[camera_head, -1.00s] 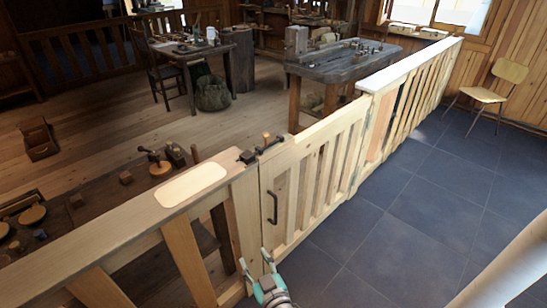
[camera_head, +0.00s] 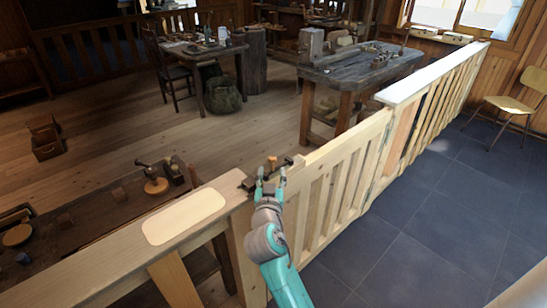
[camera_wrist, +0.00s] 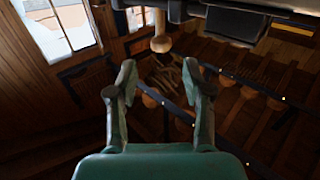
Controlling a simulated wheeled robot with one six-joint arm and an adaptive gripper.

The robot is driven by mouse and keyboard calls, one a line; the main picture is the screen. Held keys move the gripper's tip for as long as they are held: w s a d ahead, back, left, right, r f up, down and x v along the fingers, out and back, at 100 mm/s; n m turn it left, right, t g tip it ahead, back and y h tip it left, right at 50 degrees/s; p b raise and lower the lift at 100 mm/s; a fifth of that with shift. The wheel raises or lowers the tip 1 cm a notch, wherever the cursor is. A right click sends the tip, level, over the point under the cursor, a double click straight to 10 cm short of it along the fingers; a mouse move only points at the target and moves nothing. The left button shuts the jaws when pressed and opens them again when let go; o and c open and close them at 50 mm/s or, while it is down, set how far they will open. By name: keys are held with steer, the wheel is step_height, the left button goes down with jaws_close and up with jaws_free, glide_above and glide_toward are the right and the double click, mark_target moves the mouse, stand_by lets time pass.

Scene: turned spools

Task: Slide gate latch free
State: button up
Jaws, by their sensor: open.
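The gate (camera_head: 327,190) is pale slatted wood and stands in line with the fence, apparently closed. Its dark latch (camera_head: 249,184) lies across the top of the post and the gate's near end. A small wooden knob (camera_head: 272,160) stands up from it. In the wrist view the knob (camera_wrist: 160,38) sticks out from a dark bar at the top edge. My gripper (camera_head: 271,173) is open and empty, just in front of the latch. In the wrist view its fingertips (camera_wrist: 160,78) are spread, with the knob beyond the gap between them. My arm hides the gate's pull handle.
A pale rounded panel (camera_head: 185,216) lies on the fence's top rail (camera_head: 110,255). Behind the fence are a low bench (camera_head: 105,222) with turned pieces and a heavy workbench (camera_head: 365,68). A chair (camera_head: 507,105) stands far right. The tiled floor (camera_head: 420,220) beside the gate is clear.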

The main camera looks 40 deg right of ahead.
mark_target(272, 161)
steer(key=x, duration=0.8)
jaws_close()
